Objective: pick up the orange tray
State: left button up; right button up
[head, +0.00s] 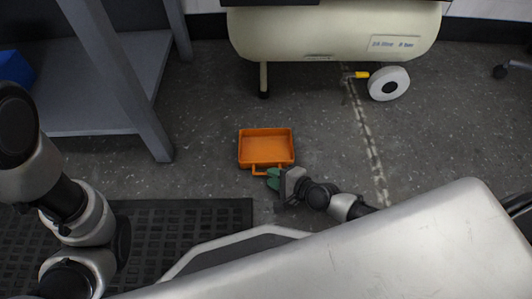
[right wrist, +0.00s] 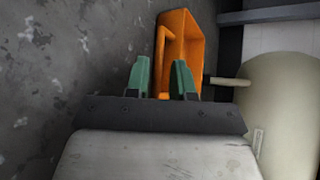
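The orange tray (head: 266,131) lies on the dark floor in the middle of the head view, with its loop handle toward me. It also shows in the right wrist view (right wrist: 190,50), just beyond the fingertips. My right gripper (head: 270,178) is at the near side of the tray, close to the handle. I cannot tell whether a finger touches the handle. My left arm shows at the left of the head view, but its gripper is out of view.
A cream compressor tank (head: 330,35) with a white wheel (head: 388,83) stands behind the tray. A grey bench (head: 125,80) with a leg is at the left. A black rubber mat (head: 190,225) lies at the lower left. Floor on both sides of the tray is clear.

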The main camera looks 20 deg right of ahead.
jog(key=x, duration=0.2)
jog(key=shift+w+a+f, duration=0.1)
jog(key=shift+w+f, duration=0.1)
grip_shut()
jog(key=shift+r, duration=0.15)
